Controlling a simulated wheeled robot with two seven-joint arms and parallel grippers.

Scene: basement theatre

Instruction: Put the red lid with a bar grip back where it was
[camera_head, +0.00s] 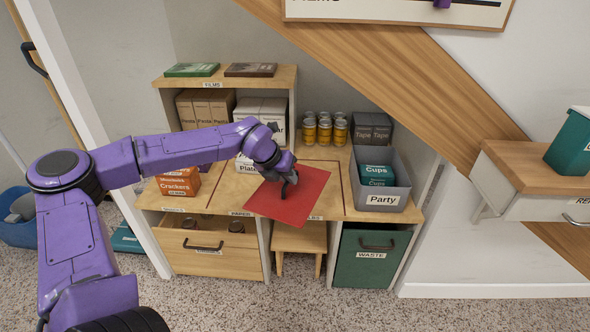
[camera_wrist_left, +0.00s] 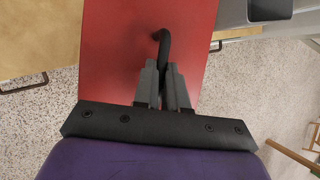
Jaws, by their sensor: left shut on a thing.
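The red lid (camera_head: 302,204) is a flat square panel with a dark bar grip. My left gripper (camera_head: 288,184) is shut on the bar grip, above the middle of the lid. In the left wrist view the red lid (camera_wrist_left: 115,60) fills the upper middle, and the gripper (camera_wrist_left: 165,75) closes on the black bar (camera_wrist_left: 164,38). The lid is turned askew to the wooden counter (camera_head: 221,200) and reaches past its front edge. I cannot tell whether it touches the counter. Thin dark outlines mark the counter top, partly hidden by the lid. My right gripper is not in view.
A grey Party bin (camera_head: 381,198) with Cups boxes stands right of the lid. Orange Crackers boxes (camera_head: 178,184) stand left, a Plates box (camera_head: 246,164) behind. Yellow cans (camera_head: 325,131) stand at the back. Below are a drawer (camera_head: 208,262), a stool (camera_head: 299,240) and a green Waste bin (camera_head: 371,268).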

